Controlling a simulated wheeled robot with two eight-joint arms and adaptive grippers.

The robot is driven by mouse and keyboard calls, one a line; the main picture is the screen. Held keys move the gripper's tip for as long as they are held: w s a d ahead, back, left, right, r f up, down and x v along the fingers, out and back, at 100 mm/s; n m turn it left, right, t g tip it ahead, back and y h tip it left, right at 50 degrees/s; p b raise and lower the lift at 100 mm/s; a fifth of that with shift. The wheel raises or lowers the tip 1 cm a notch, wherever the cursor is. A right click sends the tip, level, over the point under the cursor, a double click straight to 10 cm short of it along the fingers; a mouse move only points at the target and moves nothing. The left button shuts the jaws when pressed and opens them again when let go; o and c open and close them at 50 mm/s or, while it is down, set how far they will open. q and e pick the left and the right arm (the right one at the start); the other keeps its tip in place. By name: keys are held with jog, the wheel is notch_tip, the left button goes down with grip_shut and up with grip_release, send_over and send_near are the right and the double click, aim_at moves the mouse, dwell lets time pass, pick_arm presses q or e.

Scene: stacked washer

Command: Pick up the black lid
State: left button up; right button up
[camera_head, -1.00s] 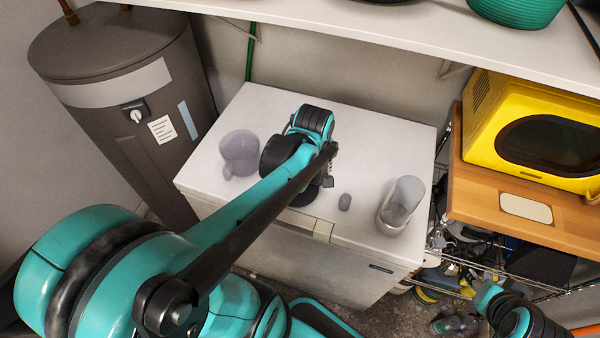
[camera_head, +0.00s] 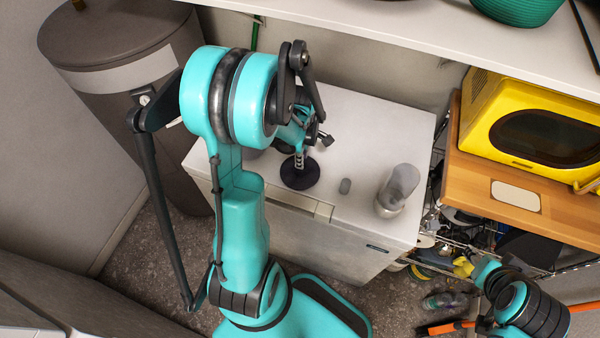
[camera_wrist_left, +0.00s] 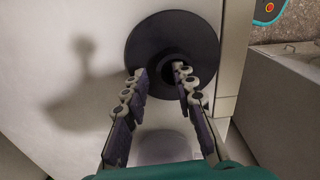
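The black lid (camera_head: 299,174) is a round dark disc lying on the white appliance top, near its front edge. In the left wrist view the lid (camera_wrist_left: 150,42) shows from above, its round centre knob near the right fingertip. My left gripper (camera_head: 299,156) reaches down over the lid from behind. In the left wrist view its two fingers (camera_wrist_left: 161,72) are apart, with their tips over the lid's near part. I cannot tell whether the right finger touches the knob. My right arm shows at the lower right, but its gripper is out of view.
A shelf (camera_head: 400,35) overhangs the back. A yellow microwave (camera_head: 535,125) stands on a wooden top at right.

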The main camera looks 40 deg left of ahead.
pick_arm(q)
jog(key=shift+f, duration=0.45)
jog(key=shift+r, duration=0.1)
grip_shut()
jog(key=shift+r, duration=0.1)
